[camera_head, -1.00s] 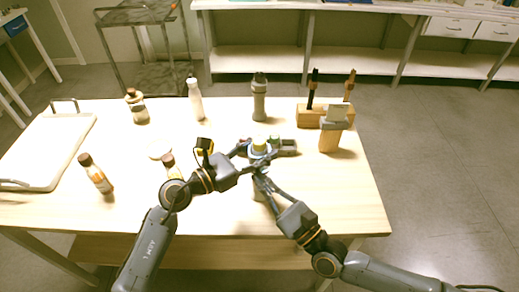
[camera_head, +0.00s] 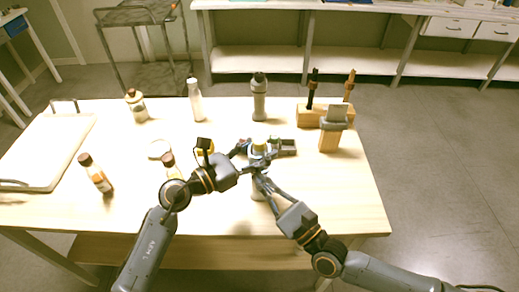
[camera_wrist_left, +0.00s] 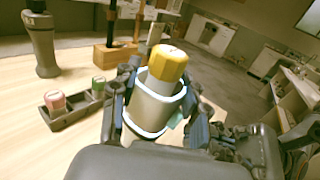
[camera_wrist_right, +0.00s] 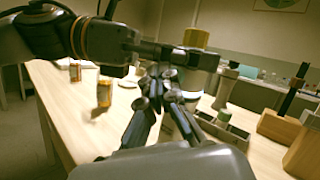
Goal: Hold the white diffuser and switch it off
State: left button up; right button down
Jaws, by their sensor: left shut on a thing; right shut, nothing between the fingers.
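The white diffuser has a yellow top and is upright. It shows in the head view (camera_head: 259,146), the left wrist view (camera_wrist_left: 154,105) and the right wrist view (camera_wrist_right: 193,78). My left gripper (camera_head: 250,152) is shut around its upper body, with a finger on each side in the left wrist view (camera_wrist_left: 155,103). My right gripper (camera_head: 259,172) is shut and empty, its fingertips close to the near side of the diffuser. In the right wrist view, the tips (camera_wrist_right: 158,74) overlap the left gripper's finger; I cannot tell whether they touch the diffuser. Its switch is not discernible.
A dark tray (camera_wrist_left: 75,112) with red-capped and green-capped small bottles stands just beside the diffuser. A grey bottle (camera_head: 259,98), a white bottle (camera_head: 195,101) and a wooden holder (camera_head: 311,115) stand behind. Brown-capped bottles (camera_head: 96,174) and a large tray (camera_head: 45,150) are at left. The right front table is clear.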

jog(key=shift+w, duration=0.15)
jog(key=shift+w, duration=0.4)
pick_arm(q)
jog(key=shift+s+d, duration=0.1)
jog(key=shift+d, duration=0.05)
pick_arm(e)
jog(key=shift+w, duration=0.1)
dwell(0.4)
jog(key=shift+s+r, duration=0.2)
jog(key=shift+s, duration=0.6)
